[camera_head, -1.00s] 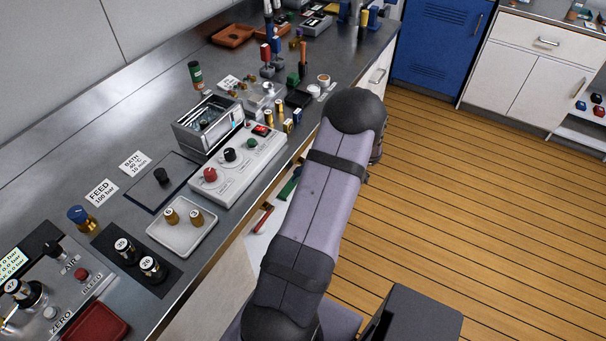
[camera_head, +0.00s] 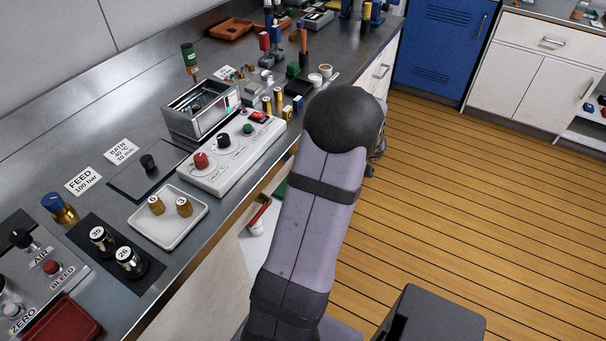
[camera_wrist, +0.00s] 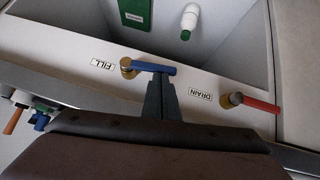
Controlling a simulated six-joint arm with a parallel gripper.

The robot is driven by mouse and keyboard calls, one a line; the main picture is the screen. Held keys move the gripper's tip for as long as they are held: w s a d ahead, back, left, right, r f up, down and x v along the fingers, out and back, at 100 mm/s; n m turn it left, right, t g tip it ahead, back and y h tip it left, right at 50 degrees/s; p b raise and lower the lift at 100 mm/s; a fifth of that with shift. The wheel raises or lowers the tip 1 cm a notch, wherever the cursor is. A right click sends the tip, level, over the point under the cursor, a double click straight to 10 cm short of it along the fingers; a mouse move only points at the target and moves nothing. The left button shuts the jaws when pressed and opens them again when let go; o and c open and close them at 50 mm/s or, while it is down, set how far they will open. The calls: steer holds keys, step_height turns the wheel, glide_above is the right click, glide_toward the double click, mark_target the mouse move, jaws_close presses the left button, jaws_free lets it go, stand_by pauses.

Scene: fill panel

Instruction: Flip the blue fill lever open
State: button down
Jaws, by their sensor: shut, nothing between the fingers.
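The blue fill lever (camera_wrist: 154,67) shows in the wrist view on a brass valve body (camera_wrist: 127,65), beside the label FILL (camera_wrist: 103,64). The lever lies roughly across the picture, pointing right along the pale panel. My gripper (camera_wrist: 159,82) is shut and empty, its dark fingertips right at the lever's right part. I cannot tell whether they touch it. In the head view my arm hides the gripper and the blue lever.
A red lever (camera_wrist: 262,104) on a second brass valve sits to the right, by the label DRAIN (camera_wrist: 201,94). A white recess behind holds a green plate (camera_wrist: 134,13) and a green-and-white fitting (camera_wrist: 188,22). In the head view, a cluttered steel bench (camera_head: 105,200) runs along the left.

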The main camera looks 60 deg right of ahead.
steer(key=shift+a+f+n+h+b, duration=0.2)
steer(key=shift+f+h+b, duration=0.3)
steer(key=shift+b, duration=2.15)
steer(key=shift+a+f+n+h+b, duration=0.1)
steer(key=shift+f+n+h+b, duration=0.3)
steer(key=shift+b, duration=2.2)
steer(key=shift+f+b, duration=0.25)
steer(key=shift+b, duration=0.4)
step_height(320, 180, down, 7)
steer(key=d+n+t+h+b, duration=0.1)
steer(key=h+b, duration=0.4)
steer(key=b, duration=3.3)
steer(key=shift+d+n, duration=0.8)
steer(key=shift+n, duration=0.1)
steer(key=shift+d+b, duration=0.35)
steer(key=shift+b, duration=0.45)
steer(key=shift+s, duration=0.1)
